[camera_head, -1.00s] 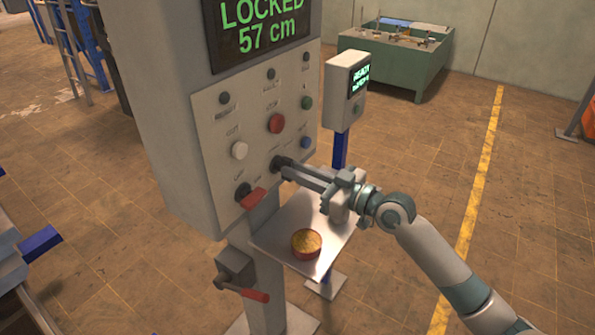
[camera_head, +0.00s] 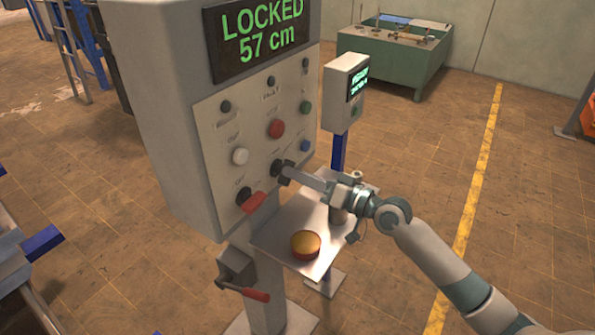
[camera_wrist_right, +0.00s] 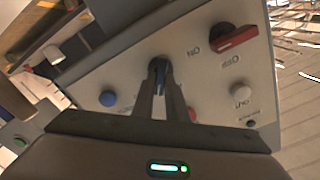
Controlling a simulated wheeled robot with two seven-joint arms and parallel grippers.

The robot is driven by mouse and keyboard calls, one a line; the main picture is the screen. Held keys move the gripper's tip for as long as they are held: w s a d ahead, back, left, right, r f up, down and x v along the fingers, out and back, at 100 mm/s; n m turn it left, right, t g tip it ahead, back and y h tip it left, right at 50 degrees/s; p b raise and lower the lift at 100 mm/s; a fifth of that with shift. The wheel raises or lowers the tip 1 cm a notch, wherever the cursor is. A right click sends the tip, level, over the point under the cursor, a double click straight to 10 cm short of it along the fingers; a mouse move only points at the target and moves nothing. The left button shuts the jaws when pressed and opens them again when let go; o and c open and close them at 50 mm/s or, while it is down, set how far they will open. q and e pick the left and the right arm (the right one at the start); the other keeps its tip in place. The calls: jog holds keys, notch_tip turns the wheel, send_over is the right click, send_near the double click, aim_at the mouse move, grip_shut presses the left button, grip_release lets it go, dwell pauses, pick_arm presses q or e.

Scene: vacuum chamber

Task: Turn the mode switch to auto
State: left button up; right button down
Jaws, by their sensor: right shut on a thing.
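The mode switch (camera_head: 277,167), a dark knob, sits low on the grey control panel (camera_head: 212,140), right of the red-handled switch (camera_head: 252,200). My right gripper (camera_head: 287,171) reaches it from the right, its fingers shut on the knob. My left gripper is not in view.
A tilted metal shelf (camera_head: 277,238) below the panel holds a round red-and-orange object (camera_head: 305,244). A red-handled lever (camera_head: 243,285) sticks out lower left. A small display post (camera_head: 340,95) stands behind. The display above the panel (camera_head: 256,35) reads LOCKED 57 cm.

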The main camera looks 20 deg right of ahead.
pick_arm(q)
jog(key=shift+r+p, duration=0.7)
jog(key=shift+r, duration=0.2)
pick_arm(e)
jog(key=m, duration=0.4)
jog(key=shift+m, duration=0.3)
jog(key=shift+f, duration=0.1)
jog(key=c, duration=1.8)
grip_release()
jog(key=shift+w+d, duration=0.1)
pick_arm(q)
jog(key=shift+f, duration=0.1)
pick_arm(e)
jog(key=shift+o, duration=0.2)
